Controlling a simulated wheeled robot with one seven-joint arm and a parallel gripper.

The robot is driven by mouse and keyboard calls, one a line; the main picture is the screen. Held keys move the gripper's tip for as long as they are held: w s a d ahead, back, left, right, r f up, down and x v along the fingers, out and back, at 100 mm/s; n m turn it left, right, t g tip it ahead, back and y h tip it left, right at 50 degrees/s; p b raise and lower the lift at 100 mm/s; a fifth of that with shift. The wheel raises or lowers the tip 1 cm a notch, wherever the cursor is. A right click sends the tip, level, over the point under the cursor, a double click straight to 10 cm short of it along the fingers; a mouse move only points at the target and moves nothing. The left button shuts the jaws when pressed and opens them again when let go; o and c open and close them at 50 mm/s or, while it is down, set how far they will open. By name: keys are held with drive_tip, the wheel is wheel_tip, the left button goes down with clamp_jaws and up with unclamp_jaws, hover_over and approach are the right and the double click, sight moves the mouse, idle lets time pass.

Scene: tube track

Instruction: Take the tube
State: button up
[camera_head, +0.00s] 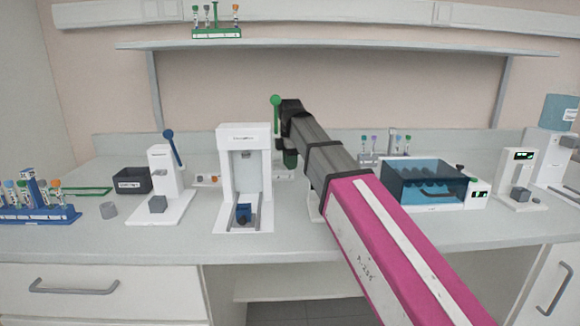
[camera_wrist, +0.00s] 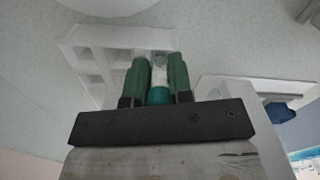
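In the wrist view a tube (camera_wrist: 159,68) with a teal cap and a pale body stands between the two green fingers of my gripper (camera_wrist: 160,78). The fingers lie close against both sides of it, with no clear gap. A white rack (camera_wrist: 82,40) with square openings is below and beyond the fingers; whether the tube's lower end is in it is hidden. In the head view my gripper (camera_head: 290,158) points down behind the bench front, right of the white press-like machine (camera_head: 246,140). The tube is not clear there.
A white machine with a blue lever (camera_head: 160,175), a dark bin (camera_head: 132,180) and a blue tube rack (camera_head: 40,213) are at left. A blue-lidded box (camera_head: 425,184) is at right, with a tube rack (camera_head: 370,158) behind it. A green rack (camera_head: 217,33) stands on the shelf.

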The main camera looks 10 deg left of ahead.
drive_tip(key=shift+r, duration=0.15)
wheel_tip(320, 180, up, 10)
drive_tip(key=shift+f, duration=0.1)
idle(0.6)
